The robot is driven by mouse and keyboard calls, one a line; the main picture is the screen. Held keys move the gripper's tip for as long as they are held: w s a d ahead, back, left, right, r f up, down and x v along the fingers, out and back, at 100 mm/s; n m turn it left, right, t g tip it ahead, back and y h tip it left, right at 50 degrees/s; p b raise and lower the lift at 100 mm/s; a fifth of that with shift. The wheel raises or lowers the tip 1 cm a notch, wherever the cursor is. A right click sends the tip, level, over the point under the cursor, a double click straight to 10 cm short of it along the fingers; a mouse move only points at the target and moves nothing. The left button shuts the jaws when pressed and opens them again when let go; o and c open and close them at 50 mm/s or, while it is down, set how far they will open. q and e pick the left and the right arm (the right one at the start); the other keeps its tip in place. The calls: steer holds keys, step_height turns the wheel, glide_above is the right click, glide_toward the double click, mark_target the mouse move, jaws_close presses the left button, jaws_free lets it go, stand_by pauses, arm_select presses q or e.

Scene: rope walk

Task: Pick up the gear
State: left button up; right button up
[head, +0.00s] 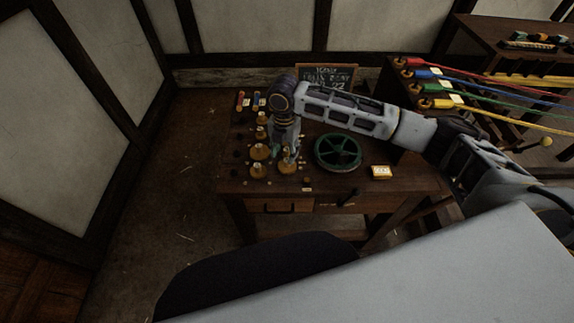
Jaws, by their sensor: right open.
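Several brass-coloured gears stand at the left side of a dark wooden table (355,190). One gear (258,152) is just left of my right gripper, another (257,170) is nearer the front, and a third (288,165) is directly below the gripper. I cannot tell which one the task means. My right gripper (286,152) points down, open, with its fingertips close around or above the top of the third gear. Contact is too small to make out, and the hand hides part of the table behind it. My left gripper is not in view.
A green handwheel (337,152) lies right of the gripper. A small card (381,172) is at the table's right. A chalkboard sign (326,73) stands at the back. Coloured ropes (490,90) run from a rack at the right. The floor left of the table is clear.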

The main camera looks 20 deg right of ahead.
mark_target(287, 160)
steer(key=shift+d+f, duration=0.1)
steer(key=shift+f, duration=0.4)
steer(key=f, duration=0.2)
steer(key=shift+s+d+f, duration=0.2)
steer(key=shift+d+f, duration=0.05)
steer(key=shift+f, duration=0.8)
steer(key=c, duration=0.5)
jaws_close()
steer(key=shift+r, duration=0.75)
step_height(287, 160, up, 8)
steer(key=shift+r, duration=0.25)
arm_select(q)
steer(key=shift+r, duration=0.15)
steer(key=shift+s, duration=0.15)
